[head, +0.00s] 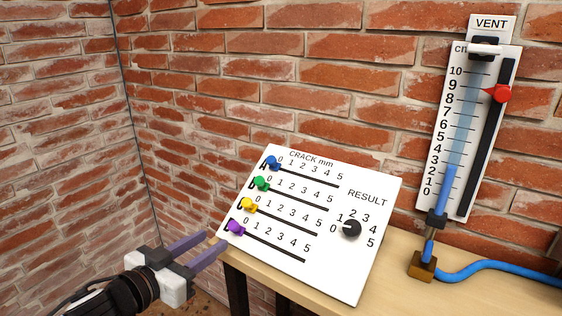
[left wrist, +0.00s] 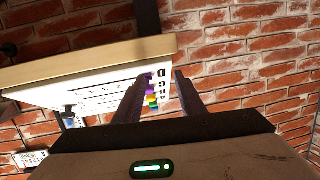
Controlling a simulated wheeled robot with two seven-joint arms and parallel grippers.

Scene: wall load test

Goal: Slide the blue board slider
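The blue board slider (head: 272,163) is a small blue knob at the 0 end of the top track on the white sloped board (head: 330,270). Green (head: 261,183), yellow (head: 249,204) and purple (head: 236,227) sliders sit below it, each near its own 0. My left gripper (head: 222,243) is open and empty, just left of the board's lower left corner, apart from the blue slider. In the left wrist view its two fingers (left wrist: 157,95) stand apart, with the board behind them. My right gripper is in neither view.
A black RESULT dial (head: 351,229) is on the board's right. The board stands on a wooden table (head: 455,240). A wall gauge with a blue tube (head: 446,190) and red pointer (head: 499,93) hangs at right; a blue hose (head: 490,267) runs along the table. Brick walls close the back and left.

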